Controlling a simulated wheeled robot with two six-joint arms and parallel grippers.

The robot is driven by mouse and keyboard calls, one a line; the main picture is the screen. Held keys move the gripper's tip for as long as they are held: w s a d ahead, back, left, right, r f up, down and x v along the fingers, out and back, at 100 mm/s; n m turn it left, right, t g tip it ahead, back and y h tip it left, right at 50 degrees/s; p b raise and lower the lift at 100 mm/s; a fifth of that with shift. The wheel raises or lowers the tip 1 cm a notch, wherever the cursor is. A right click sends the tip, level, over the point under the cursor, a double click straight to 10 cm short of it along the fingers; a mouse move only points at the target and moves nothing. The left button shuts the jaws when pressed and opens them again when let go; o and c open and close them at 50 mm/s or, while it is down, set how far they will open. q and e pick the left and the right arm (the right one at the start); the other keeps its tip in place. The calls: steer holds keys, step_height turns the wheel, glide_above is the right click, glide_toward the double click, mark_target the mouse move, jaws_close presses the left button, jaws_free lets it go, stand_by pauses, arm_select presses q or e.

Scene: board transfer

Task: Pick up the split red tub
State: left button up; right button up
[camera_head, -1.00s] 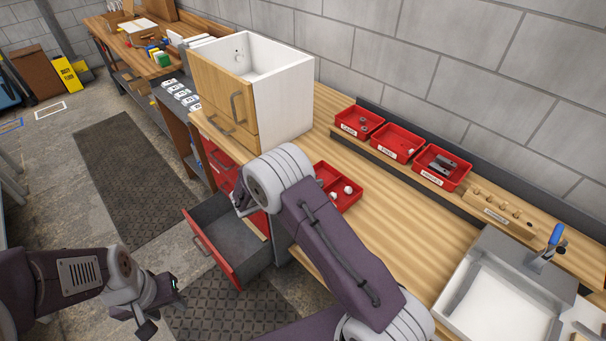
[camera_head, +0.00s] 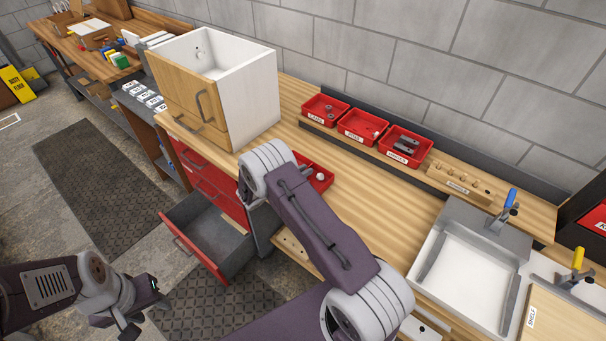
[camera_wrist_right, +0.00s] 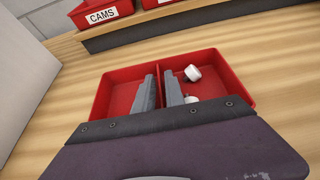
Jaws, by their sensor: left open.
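The split red tub (camera_wrist_right: 118,94) lies on the wooden bench in the right wrist view, with a divider down its middle. Its right compartment holds white knobs (camera_wrist_right: 193,73); the left one looks empty. My right gripper (camera_wrist_right: 158,80) has one finger on each side of the divider, close to it; whether they press on it I cannot tell. In the head view the tub (camera_head: 322,181) shows only in part behind my right arm, with one white knob in sight, and my right fingers are hidden. My left gripper (camera_head: 148,316) is open and empty, low over the floor, away from the bench.
A white cabinet (camera_head: 255,97) stands left of the tub. Red labelled bins (camera_head: 363,126) line the back shelf. An open drawer (camera_head: 208,232) juts out below the bench. A metal tray fixture (camera_head: 470,265) sits at right. Bench between tub and tray is clear.

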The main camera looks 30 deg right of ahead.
steer(key=shift+x, duration=1.05)
steer(key=shift+a+r, duration=0.1)
steer(key=shift+a, duration=0.05)
jaws_close()
steer(key=shift+s, duration=0.1)
stand_by(0.5)
